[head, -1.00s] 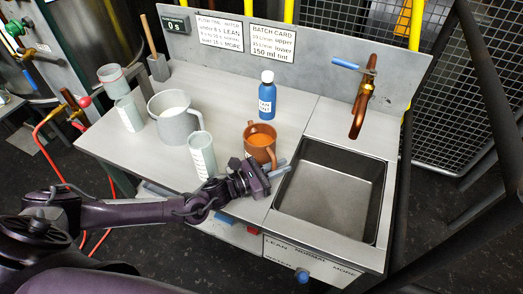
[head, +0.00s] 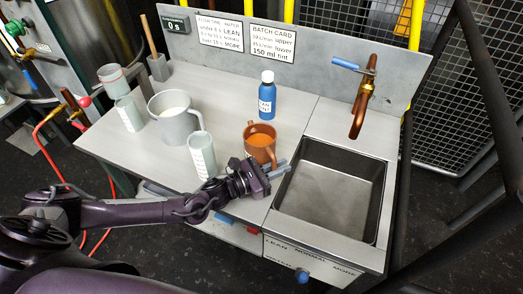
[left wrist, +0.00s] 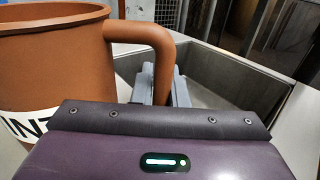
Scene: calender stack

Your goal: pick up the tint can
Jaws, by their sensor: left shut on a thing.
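The tint can (head: 260,143) is a brown-orange mug-like can with orange liquid inside. It stands upright on the bench, just left of the sink. In the left wrist view the can (left wrist: 55,70) fills the left side, with part of a white label showing. Its handle (left wrist: 150,36) reaches right and bends down between my fingers. My left gripper (head: 280,168) is shut on this handle; it also shows in the left wrist view (left wrist: 162,90). The lower end of the handle is hidden behind the gripper body. My right gripper is not in view.
A steel sink (head: 284,200) with a copper tap (head: 358,115) lies to the right. A blue bottle (head: 267,98) stands behind the can. A clear measuring beaker (head: 202,155) and a grey jug (head: 175,120) stand to its left. A back panel (head: 320,55) closes the rear.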

